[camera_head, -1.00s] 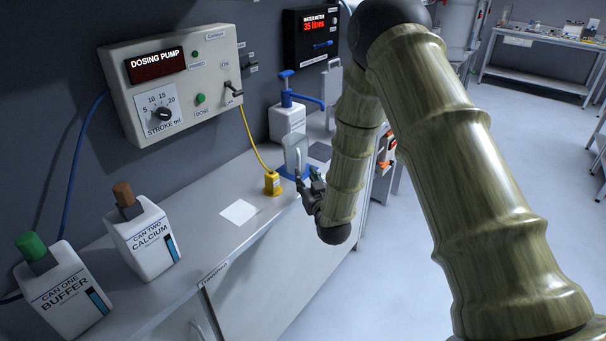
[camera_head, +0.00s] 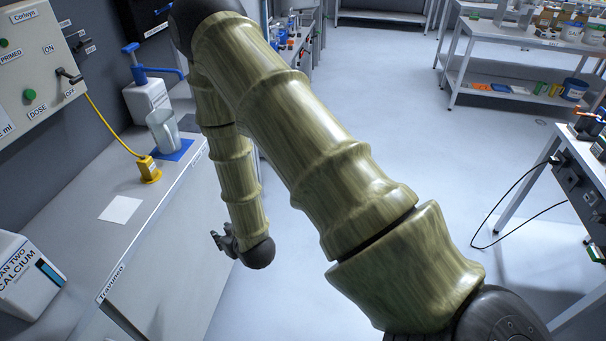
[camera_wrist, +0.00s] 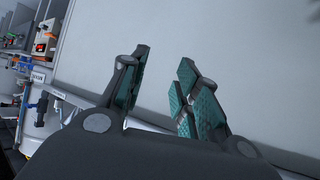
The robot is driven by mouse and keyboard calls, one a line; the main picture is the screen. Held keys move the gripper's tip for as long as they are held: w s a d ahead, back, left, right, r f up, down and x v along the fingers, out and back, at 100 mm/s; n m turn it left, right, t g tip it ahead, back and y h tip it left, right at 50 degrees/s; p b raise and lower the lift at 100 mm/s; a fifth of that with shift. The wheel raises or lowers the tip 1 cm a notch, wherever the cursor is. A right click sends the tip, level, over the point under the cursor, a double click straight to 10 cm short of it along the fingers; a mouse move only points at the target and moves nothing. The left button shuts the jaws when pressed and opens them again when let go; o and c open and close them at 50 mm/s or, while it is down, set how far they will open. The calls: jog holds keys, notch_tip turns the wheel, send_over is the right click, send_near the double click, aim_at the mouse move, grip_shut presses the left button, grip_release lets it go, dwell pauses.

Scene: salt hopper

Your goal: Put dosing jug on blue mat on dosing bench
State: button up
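The dosing jug (camera_head: 162,131), a clear grey jug with a handle, stands upright on the blue mat (camera_head: 184,148) on the dosing bench (camera_head: 137,237). My gripper (camera_head: 216,238) is off the front side of the bench, apart from the jug, to its lower right in the head view. In the wrist view my gripper (camera_wrist: 160,92) has its green-padded fingers spread apart with nothing between them. The far edge of the mat is partly hidden behind the jug.
A yellow block (camera_head: 149,170) with a cable and a white sheet (camera_head: 120,209) lie on the bench. A white container with a blue pump (camera_head: 147,97) stands behind the jug. The calcium can (camera_head: 25,275) is at left. Open floor (camera_head: 380,120) lies to the right.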

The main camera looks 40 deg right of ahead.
jog(key=s+f+g, duration=0.3)
jog(key=s+f, duration=0.1)
jog(key=s, duration=0.8)
jog(key=s+f+g, duration=0.4)
jog(key=s+f, duration=0.1)
jog(key=s, duration=0.7)
jog(key=s+f+g, duration=0.4)
jog(key=s+f, duration=0.1)
jog(key=s, duration=0.7)
jog(key=shift+f+m, duration=0.15)
jog(key=shift+m, duration=0.15)
